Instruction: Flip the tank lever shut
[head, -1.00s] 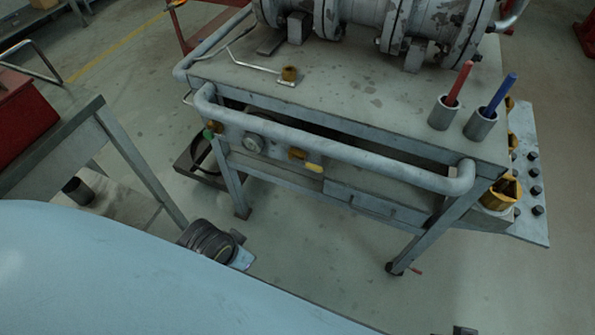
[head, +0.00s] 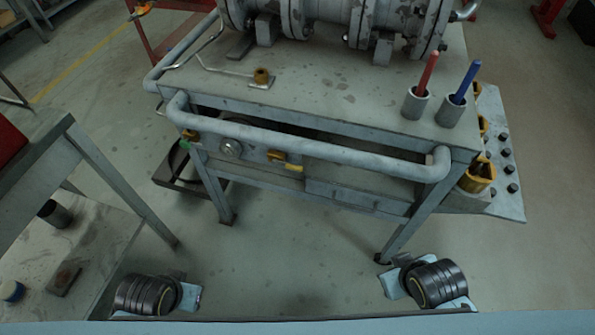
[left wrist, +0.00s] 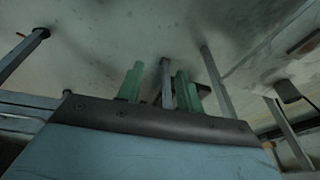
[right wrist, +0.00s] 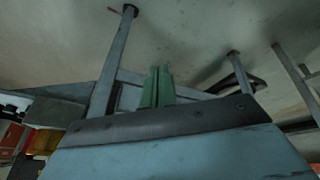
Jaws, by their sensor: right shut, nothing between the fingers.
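The grey cart (head: 330,195) carries a worn grey flanged tank (head: 335,18) on its top. On the cart's front, below the bar, are a lever with a yellow grip (head: 286,164), a round gauge (head: 230,149) and a small yellow handle (head: 190,135) with a green part under it. I cannot tell for certain which is the tank lever. My left gripper (left wrist: 158,88) has its green fingers apart, empty. My right gripper (right wrist: 157,86) has its green fingers together, empty. Neither gripper's fingers show in the head view; both are clear of the cart front.
A thick grey bar (head: 300,148) runs across the cart's front, ahead of the handles. A red pen (head: 427,72) and a blue pen (head: 466,82) stand in cups on the cart's right corner. Another bench (head: 100,160) stands at left. Floor (head: 300,265) before the cart is clear.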

